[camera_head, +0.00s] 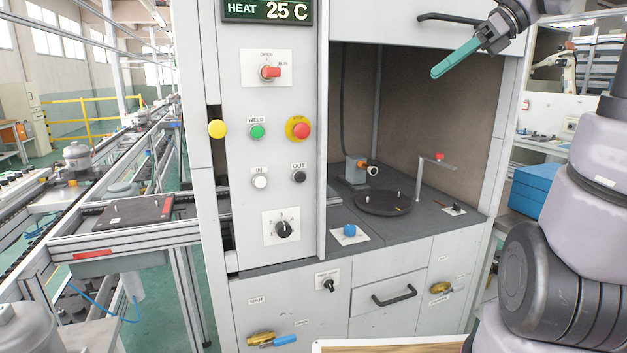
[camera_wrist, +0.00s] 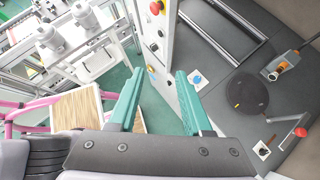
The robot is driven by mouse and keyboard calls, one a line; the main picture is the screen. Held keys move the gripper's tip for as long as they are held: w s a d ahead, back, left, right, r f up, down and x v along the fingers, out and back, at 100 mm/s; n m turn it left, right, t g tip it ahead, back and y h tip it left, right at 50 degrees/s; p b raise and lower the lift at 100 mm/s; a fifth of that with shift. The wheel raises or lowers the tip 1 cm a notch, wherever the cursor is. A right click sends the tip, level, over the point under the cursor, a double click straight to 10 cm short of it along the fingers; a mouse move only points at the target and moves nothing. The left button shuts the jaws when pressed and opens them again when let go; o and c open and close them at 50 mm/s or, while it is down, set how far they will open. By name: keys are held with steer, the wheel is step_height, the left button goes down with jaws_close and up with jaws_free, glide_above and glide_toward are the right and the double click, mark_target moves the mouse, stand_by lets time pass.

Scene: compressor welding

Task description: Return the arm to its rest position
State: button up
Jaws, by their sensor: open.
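My gripper (camera_head: 457,57) is at the upper right of the head view, in front of the welding cabinet's open upper part. Its green fingers point down and to the left. In the wrist view my gripper (camera_wrist: 158,100) shows two green fingers spread wide apart with nothing between them. The fingers touch nothing that I can see. Part of my arm (camera_head: 570,200) fills the right side of the head view.
The cabinet (camera_head: 270,190) has a control panel and a chamber with a dark round turntable (camera_head: 383,202), also in the wrist view (camera_wrist: 246,93). A blue box (camera_head: 533,187) stands at right. A conveyor (camera_head: 125,230) runs at left. A wooden-topped surface (camera_wrist: 77,109) lies below.

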steer(key=s+a+f+n+t+h, duration=0.1)
steer(key=s+f+n+t+h, duration=0.1)
steer(key=n, duration=0.7)
steer(key=s+f+n+t+h, duration=0.2)
steer(key=s+f+n+h, duration=0.3)
steer(key=s+f+n, duration=0.2)
steer(key=s+n, duration=0.2)
steer(key=shift+s+a+f+n+h, duration=0.15)
steer(key=shift+s+a+n+h, duration=0.15)
steer(key=shift+a+n, duration=0.1)
